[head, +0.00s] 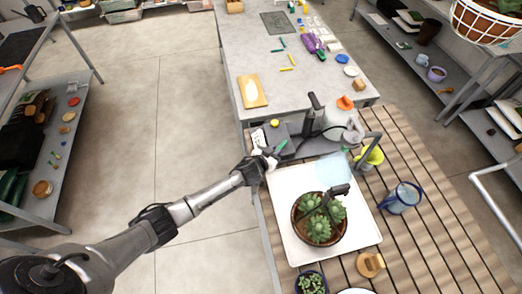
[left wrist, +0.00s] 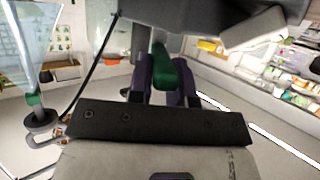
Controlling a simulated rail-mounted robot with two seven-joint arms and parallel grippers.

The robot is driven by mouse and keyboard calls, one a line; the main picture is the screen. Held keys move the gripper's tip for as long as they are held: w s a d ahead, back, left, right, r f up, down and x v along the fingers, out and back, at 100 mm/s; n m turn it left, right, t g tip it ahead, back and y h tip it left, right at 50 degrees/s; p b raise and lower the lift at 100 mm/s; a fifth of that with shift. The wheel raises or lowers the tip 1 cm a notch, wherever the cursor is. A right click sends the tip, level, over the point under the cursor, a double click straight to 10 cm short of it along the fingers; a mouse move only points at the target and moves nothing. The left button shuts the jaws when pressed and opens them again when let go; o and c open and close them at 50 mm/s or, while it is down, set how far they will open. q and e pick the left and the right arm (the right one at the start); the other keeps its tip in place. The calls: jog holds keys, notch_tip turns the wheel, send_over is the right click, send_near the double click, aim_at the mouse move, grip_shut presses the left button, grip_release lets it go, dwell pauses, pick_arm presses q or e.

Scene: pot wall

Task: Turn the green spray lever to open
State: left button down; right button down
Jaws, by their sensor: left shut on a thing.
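The green spray lever (head: 281,147) sticks out at the left side of a grey fixture (head: 320,140) at the end of the wooden table. My left gripper (head: 271,157) is at the lever. In the left wrist view the lever (left wrist: 172,72) lies between the two purple fingers of my left gripper (left wrist: 165,85), which is shut on it. The lever's base is hidden behind the fingers and dark parts. My right gripper is not in view.
A white tray (head: 285,205) holds a potted succulent (head: 319,220), with a dark nozzle-like part above it. A blue pitcher (head: 403,198) and yellow cup (head: 371,157) stand on the slatted table (head: 440,240). The floor at left is clear.

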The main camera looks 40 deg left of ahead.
pick_arm(q)
jog(key=shift+d+n+y+b, duration=0.4)
jog(key=shift+n+y, duration=0.2)
jog(key=shift+y, duration=0.1)
jog(key=c, duration=1)
grip_release()
jog(key=shift+c, duration=0.2)
jog(key=v, duration=1.3)
jog(key=shift+s+d, duration=0.15)
jog(key=shift+s, duration=0.2)
jog(key=shift+r, duration=0.1)
